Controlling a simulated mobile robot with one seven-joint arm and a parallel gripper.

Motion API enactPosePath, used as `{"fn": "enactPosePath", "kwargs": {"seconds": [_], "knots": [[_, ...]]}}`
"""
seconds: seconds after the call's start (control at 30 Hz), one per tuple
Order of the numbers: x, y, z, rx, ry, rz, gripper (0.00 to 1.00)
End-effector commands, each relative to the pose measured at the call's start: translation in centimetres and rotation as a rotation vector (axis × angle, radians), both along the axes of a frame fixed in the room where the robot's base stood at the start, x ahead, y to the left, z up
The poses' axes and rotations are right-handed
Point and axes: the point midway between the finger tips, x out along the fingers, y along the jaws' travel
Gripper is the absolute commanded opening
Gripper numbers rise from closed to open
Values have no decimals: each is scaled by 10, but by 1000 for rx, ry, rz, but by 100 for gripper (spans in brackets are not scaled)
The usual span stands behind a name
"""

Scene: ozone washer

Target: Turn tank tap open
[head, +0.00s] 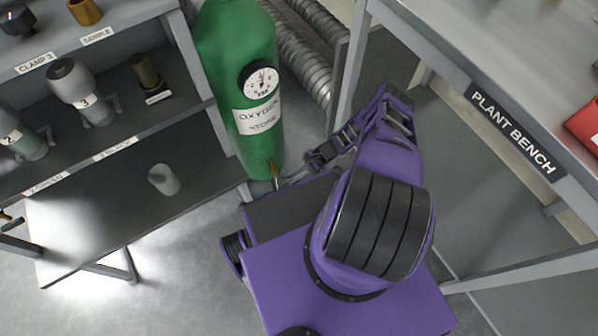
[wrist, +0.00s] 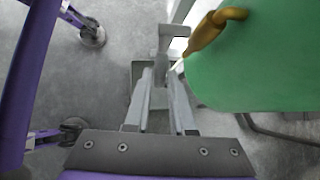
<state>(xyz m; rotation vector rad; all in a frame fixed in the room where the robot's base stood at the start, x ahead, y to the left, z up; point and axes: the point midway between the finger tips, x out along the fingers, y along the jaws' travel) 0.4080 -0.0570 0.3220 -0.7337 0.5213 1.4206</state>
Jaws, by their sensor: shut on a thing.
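The green oxygen tank (head: 240,90) stands upright on the floor between the shelf and the bench. Its brass tap (head: 274,170) sticks out low on the tank's near side. In the wrist view the brass tap (wrist: 208,32) comes out of the green tank wall (wrist: 265,60) and tapers to a pale tip. My gripper (wrist: 163,78) reaches to that tip, with its fingers close about the tap's end. The exact contact is partly hidden by the grey fingers. In the head view my gripper (head: 283,182) is small, right beside the tap.
A shelf (head: 115,150) with labelled bottles stands left of the tank. The plant bench (head: 450,60) is at the right. Ribbed metal ducts (head: 303,60) run behind the tank. A gauge (head: 261,80) sits on the tank. Floor shows at lower left.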

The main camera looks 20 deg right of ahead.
Motion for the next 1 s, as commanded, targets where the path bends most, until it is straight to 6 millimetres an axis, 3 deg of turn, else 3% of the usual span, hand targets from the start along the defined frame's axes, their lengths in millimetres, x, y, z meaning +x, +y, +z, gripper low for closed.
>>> {"fn": "enactPosePath", "kwargs": {"seconds": [0.67, 0.7, 0.83, 1.0], "knots": [[0, 5, -3, 43, 6, 1, 0], [0, 5, -3, 43, 6, 1, 28], [0, 5, -3, 43, 6, 1, 51], [0, 5, -3, 42, 6, 1, 53]]}}
